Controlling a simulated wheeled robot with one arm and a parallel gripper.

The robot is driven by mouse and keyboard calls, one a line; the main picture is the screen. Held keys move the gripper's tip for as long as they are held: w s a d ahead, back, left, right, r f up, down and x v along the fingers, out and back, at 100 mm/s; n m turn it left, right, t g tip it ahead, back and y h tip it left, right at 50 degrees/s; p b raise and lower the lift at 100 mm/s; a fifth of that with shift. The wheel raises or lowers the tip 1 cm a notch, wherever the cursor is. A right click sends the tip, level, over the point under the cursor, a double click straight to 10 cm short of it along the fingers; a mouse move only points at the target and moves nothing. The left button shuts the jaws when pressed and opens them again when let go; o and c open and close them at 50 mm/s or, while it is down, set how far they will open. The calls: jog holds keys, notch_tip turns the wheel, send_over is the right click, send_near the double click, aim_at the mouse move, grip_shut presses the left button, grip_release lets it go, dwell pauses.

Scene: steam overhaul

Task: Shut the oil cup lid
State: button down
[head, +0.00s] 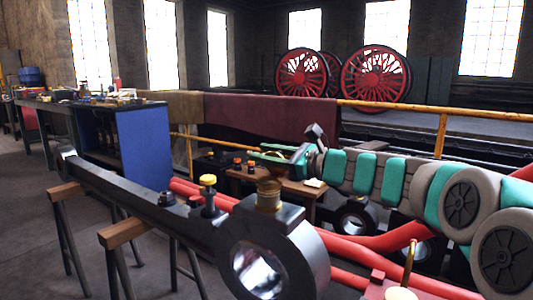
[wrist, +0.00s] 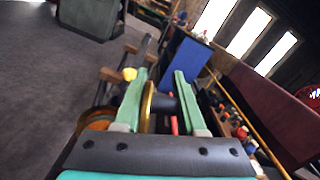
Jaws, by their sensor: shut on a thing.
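The brass oil cup (head: 268,197) stands on top of the big end of the dark connecting rod. The cup also shows at the left of the wrist view (wrist: 97,121), partly behind my left finger. Its lid (wrist: 148,106) is a brass disc standing nearly edge-on between my green fingers, raised off the cup. My gripper (head: 268,156) is just above and behind the cup in the head view. In the wrist view my gripper (wrist: 160,85) is shut on the lid, with the left finger close beside it. The hinge is not clear.
The connecting rod (head: 140,197) lies on wooden trestles (head: 123,232). A yellow-capped fitting (head: 208,193) stands on it left of the cup. Behind is a small wooden table (head: 290,187) with small pots. A blue-sided bench (head: 143,147) and yellow rail (head: 440,135) stand farther back.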

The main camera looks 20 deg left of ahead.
jog(key=shift+s+n, duration=0.15)
jog(key=shift+n, duration=0.15)
jog(key=shift+s+a+f+n+b, duration=0.25)
jog(key=shift+s+n+b, duration=0.25)
jog(key=shift+n+b, duration=0.9)
jog(key=shift+s+a+f+n+b, duration=0.2)
jog(key=shift+s+n+b, duration=0.35)
jog(key=shift+n+b, duration=0.8)
jog(key=shift+s+a+f+n+b, duration=0.15)
jog(key=shift+s+f+n+b, duration=0.25)
jog(key=shift+n+b, duration=1)
jog(key=shift+s+r+n, duration=0.1)
jog(key=shift+s+n, duration=0.1)
jog(key=shift+n, duration=0.25)
jog(key=c, duration=0.6)
grip_release()
jog(key=shift+c, duration=0.2)
